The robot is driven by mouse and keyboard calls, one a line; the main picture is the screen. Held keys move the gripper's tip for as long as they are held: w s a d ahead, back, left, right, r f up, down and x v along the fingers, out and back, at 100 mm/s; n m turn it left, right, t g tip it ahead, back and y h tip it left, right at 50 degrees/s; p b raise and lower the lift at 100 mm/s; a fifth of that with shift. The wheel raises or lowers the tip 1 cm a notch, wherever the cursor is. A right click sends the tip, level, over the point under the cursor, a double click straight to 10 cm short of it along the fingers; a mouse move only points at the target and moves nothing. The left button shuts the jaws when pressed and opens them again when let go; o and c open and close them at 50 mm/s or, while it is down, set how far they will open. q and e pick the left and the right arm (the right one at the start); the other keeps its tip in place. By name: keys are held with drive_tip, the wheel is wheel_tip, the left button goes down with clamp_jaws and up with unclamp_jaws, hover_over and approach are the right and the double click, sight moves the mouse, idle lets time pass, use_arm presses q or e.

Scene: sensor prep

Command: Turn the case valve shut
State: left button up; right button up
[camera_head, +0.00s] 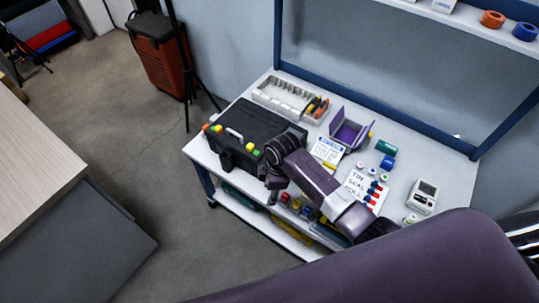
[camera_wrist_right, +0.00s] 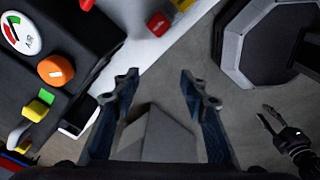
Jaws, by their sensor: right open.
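The black case (camera_head: 270,124) with a pale handle stands on the left part of the workbench. The right wrist view shows its dark face (camera_wrist_right: 85,25), with a round gauge (camera_wrist_right: 20,33) and an orange knob (camera_wrist_right: 55,70), likely the valve. A green and yellow piece (camera_wrist_right: 40,104) is beside the knob. My right gripper (camera_head: 274,190) is at the bench's front edge, right of the case's front. In the right wrist view its fingers (camera_wrist_right: 159,84) are apart and empty, to the right of the knob and not touching it.
The white workbench (camera_head: 440,165) also holds a grey tray (camera_head: 283,96), a purple open box (camera_head: 349,130), a labelled sheet (camera_head: 364,187) and a meter (camera_head: 424,196). A lower shelf (camera_head: 290,240) carries coloured items.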

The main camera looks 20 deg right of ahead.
drive_tip(key=w+d+r+n, duration=0.1)
drive_tip(key=w+r+n, duration=0.1)
drive_tip(key=w+r, duration=0.1)
drive_tip(key=w+d+r+n, duration=0.1)
drive_tip(key=w+r+n, duration=0.2)
drive_tip(key=w+r, duration=0.1)
drive_tip(key=w+d+r+n+h, duration=0.1)
drive_tip(key=w+r+n, duration=0.1)
drive_tip(key=w+r, duration=0.2)
drive_tip(key=shift+d+n+g, duration=0.3)
drive_tip(key=shift+d+g, duration=0.1)
wheel_tip(320, 180, down, 8)
drive_tip(key=shift+r, duration=0.25)
clamp_jaws()
